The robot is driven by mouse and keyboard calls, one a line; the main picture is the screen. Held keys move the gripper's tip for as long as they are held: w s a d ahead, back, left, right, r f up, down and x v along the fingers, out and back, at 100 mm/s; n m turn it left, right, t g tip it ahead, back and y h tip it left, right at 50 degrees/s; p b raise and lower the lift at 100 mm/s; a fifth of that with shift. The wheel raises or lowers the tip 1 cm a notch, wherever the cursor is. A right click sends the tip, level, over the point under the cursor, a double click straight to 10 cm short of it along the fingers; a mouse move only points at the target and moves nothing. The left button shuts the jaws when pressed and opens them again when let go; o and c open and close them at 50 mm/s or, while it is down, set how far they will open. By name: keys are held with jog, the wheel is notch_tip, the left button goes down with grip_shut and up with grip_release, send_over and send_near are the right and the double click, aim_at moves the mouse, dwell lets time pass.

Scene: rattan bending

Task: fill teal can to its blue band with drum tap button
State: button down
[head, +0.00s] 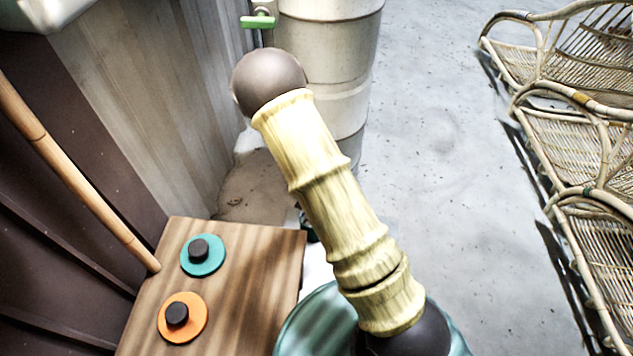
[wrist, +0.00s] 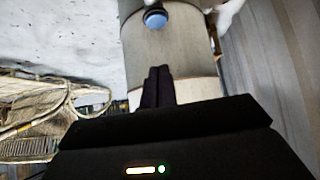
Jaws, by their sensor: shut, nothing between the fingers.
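A pale cream drum (head: 330,50) stands at the back in the head view, with a green-handled tap (head: 258,21) at its left side. A wooden board (head: 235,320) at lower left carries a dark button on a teal disc (head: 203,255) and one on an orange disc (head: 182,317). My gripper (wrist: 158,70) is shut and empty in the wrist view, in front of the drum (wrist: 180,45); it is hidden in the head view. A small blue round thing (wrist: 155,19) shows against the drum there.
Rattan chairs (head: 575,130) line the right side, also in the wrist view (wrist: 35,115). A corrugated wall (head: 150,80) and a leaning cane (head: 80,180) are on the left. Grey floor (head: 440,170) is clear between drum and chairs.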

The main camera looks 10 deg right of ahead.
dwell(0.3)
jog(key=b+x, duration=0.4)
jog(key=x, duration=0.5)
jog(key=shift+w+f+b, duration=0.1)
jog(key=shift+f+b, duration=0.25)
jog(key=f+b, duration=0.2)
jog(key=f, duration=0.1)
jog(key=shift+w+d+f, duration=0.1)
jog(key=shift+w+f, duration=0.1)
jog(key=shift+w, duration=0.15)
jog(key=shift+s+f+b, duration=0.15)
jog(key=shift+f+b, duration=0.15)
jog(key=shift+b, duration=0.05)
jog(key=shift+d, duration=0.1)
